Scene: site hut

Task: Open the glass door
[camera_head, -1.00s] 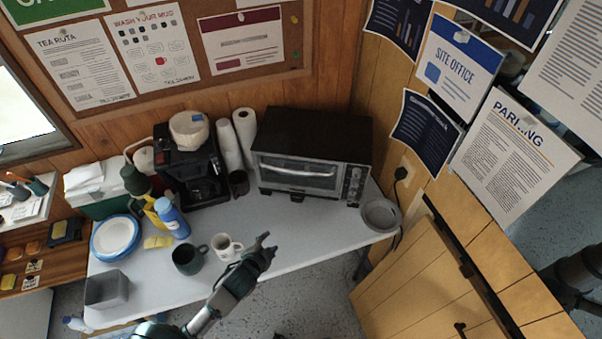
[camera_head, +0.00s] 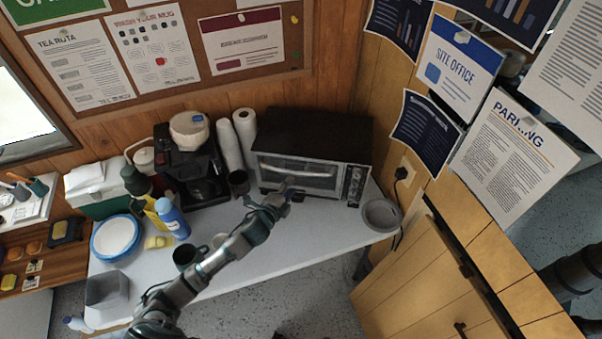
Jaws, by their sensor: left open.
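The glass door (camera_head: 310,183) is the front of a black and silver toaster oven (camera_head: 315,135) at the back of the white table. The door looks closed, with a pale bar handle (camera_head: 285,168) along its upper part. My left gripper (camera_head: 289,191) is open and empty, in front of the lower left part of the door and below the handle. It hides a small part of the oven's lower front edge. Whether a finger touches the oven I cannot tell. My right gripper is not in view.
Left of the oven stand a dark mug (camera_head: 239,183), paper rolls (camera_head: 245,130) and a coffee maker (camera_head: 190,165). A green mug (camera_head: 187,257) sits beside my left arm, which partly covers a white mug (camera_head: 220,240). A grey bowl (camera_head: 381,215) is at the right. The table's front right is clear.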

